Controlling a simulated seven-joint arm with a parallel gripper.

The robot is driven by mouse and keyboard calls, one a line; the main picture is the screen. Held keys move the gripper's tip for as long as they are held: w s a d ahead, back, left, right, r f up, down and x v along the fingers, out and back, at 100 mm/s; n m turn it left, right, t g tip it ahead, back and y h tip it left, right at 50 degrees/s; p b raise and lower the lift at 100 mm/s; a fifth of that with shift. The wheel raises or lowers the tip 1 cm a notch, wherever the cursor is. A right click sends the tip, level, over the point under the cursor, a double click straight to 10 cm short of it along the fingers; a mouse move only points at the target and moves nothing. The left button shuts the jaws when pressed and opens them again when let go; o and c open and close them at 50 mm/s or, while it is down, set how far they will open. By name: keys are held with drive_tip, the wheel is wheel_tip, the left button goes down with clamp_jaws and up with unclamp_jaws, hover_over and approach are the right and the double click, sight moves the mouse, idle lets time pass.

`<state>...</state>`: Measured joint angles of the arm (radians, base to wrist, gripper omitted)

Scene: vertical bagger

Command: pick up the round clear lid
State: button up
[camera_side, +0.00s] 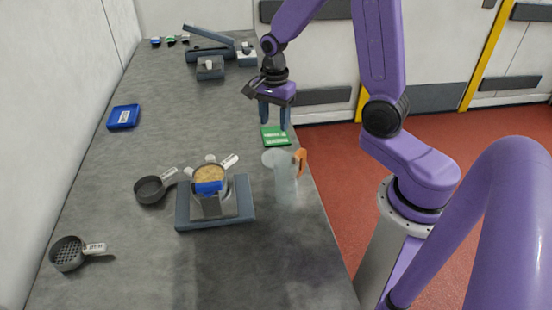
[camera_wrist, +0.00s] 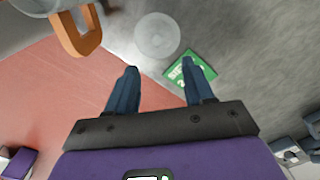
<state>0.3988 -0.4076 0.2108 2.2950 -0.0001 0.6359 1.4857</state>
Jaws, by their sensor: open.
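The round clear lid (camera_wrist: 158,37) is a pale translucent disc lying flat on the grey counter, near its edge. In the side view the lid (camera_side: 273,157) shows faintly beside the top of the clear pitcher (camera_side: 286,188). My gripper (camera_side: 273,124) points down above the counter, behind the lid in the side view. It is open and empty. In the wrist view the gripper (camera_wrist: 163,68) has its fingers spread, with the lid just beyond the fingertips. A green card (camera_side: 275,136) lies near the lid, partly behind the right finger in the wrist view.
The pitcher's orange handle (camera_wrist: 78,36) stands close to the lid. A scale (camera_side: 246,212) carries a filled cup (camera_side: 209,175). A dark cup (camera_side: 150,190), a strainer (camera_side: 67,254) and a blue box (camera_side: 123,117) lie at left. The counter's middle is clear.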

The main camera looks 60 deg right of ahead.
hover_over(277, 153)
drive_tip(key=f, duration=0.5)
drive_tip(key=shift+w+f, duration=0.2)
drive_tip(key=shift+w, duration=0.1)
drive_tip(key=f, duration=0.3)
drive_tip(key=shift+s+f, duration=0.25)
drive_tip(key=shift+f, duration=0.85)
clamp_jaws()
